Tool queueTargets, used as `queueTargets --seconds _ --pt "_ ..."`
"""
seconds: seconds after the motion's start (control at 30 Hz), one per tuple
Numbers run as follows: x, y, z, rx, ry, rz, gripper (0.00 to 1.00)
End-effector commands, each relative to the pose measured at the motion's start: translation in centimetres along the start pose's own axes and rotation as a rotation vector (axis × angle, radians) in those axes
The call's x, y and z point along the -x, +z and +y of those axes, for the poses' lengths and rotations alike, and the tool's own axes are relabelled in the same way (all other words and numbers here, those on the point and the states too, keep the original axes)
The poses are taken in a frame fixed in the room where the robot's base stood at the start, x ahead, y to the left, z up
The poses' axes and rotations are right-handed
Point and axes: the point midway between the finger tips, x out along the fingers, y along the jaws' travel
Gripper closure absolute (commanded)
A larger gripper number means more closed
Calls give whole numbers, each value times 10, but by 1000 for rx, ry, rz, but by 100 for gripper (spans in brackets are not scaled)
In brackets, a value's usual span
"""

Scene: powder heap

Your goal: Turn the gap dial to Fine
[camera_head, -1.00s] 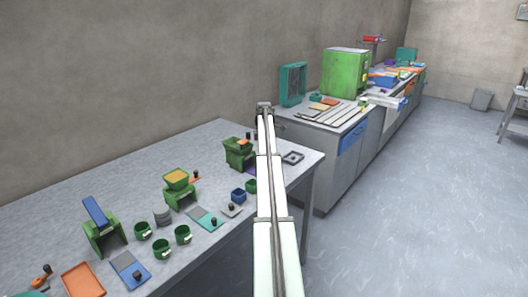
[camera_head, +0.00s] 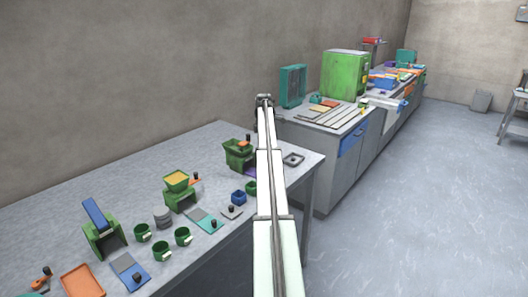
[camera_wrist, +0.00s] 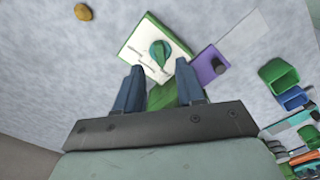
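The gap dial (camera_wrist: 160,52) is a round teal knob with a green pointer on a white, green-edged panel (camera_wrist: 138,46) in the wrist view. The panel has small marks too blurred to read, so I cannot tell which setting the pointer is at. My gripper (camera_wrist: 158,74) is open and empty, its two blue fingers apart, and the dial shows in the picture just beyond and between the fingertips. I cannot tell whether they touch the panel. In the head view my gripper (camera_head: 264,99) is at the arm's far end, over the back of the table, its fingers not distinguishable.
A purple scoop-like piece with a dark knob (camera_wrist: 210,66) lies right of the panel. A green cup (camera_wrist: 278,82) and blue cup (camera_wrist: 292,98) stand farther right. A brown lump (camera_wrist: 83,12) lies upper left. Green machines, including one with a yellow top (camera_head: 177,181), stand along the table.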

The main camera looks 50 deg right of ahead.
Motion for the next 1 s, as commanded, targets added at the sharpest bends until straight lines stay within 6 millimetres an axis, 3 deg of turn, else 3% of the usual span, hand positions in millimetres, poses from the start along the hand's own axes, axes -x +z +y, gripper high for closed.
queueTargets --seconds 0.2,0.5,1.0 --pt "45 0 1 0 2 0 62" --pt "85 0 1 1 1 0 62" --pt "93 0 0 1 0 0 62"
